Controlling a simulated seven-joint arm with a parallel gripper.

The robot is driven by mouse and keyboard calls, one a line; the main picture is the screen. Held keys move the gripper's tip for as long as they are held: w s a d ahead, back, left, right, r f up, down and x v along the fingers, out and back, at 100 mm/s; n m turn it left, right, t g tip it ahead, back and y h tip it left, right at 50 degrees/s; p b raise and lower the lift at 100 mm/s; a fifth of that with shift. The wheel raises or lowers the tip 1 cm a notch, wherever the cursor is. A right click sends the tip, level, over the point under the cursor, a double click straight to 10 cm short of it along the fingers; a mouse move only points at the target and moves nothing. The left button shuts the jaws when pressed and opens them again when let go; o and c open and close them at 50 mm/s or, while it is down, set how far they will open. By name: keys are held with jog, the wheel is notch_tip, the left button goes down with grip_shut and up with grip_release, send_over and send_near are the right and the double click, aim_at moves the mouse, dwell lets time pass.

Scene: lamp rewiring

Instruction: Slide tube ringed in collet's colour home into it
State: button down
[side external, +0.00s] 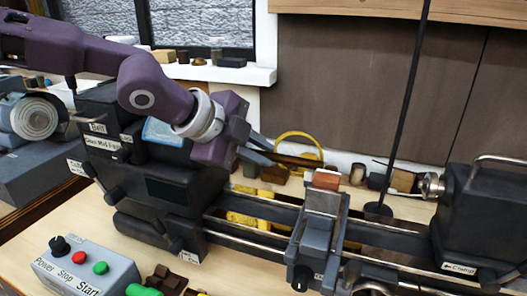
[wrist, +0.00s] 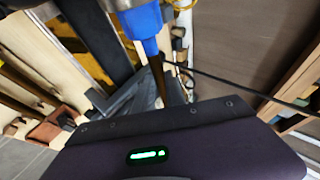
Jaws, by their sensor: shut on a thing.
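A slim dark brown tube (side external: 300,160) sticks out to the right from my gripper (side external: 258,149) in the side view, roughly level above the bed. My gripper is shut on the tube, beside the dark machine head. In the wrist view the tube (wrist: 157,78) runs up from the grey fingers toward a blue collet (wrist: 146,24) with a narrower nose. The tube's upper end meets the nose in the picture; I cannot tell how far it is inside. In the side view the collet is hidden behind my gripper. I cannot make out a coloured ring on the tube.
A grey carriage (side external: 318,228) with a copper-brown block (side external: 326,179) stands on the bed rails, right of the tube. A dark tailstock (side external: 485,215) stands far right. A thin black pole (side external: 405,95) rises behind. A button box (side external: 85,268) is at front left.

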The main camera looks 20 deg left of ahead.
jog(key=shift+a, duration=0.2)
jog(key=c, duration=1.3)
grip_release()
jog(key=v, duration=0.7)
jog(key=s+a+f+n+g+y, duration=0.1)
jog(key=s+a+f+n+y, duration=0.15)
jog(key=s+a+n, duration=0.4)
jog(key=s+a+f+n+y, duration=0.1)
jog(key=s+a+n+y, duration=0.3)
jog(key=s+a, duration=0.45)
jog(key=s+a+f+n+g, duration=0.1)
jog(key=s+a+n, duration=0.1)
jog(key=s+n, duration=0.2)
jog(key=s+a+f+n+g+h, duration=0.1)
jog(key=s+n, duration=0.4)
jog(key=s, duration=0.5)
jog(key=shift+a+f, duration=0.55)
jog(key=shift+a, duration=0.3)
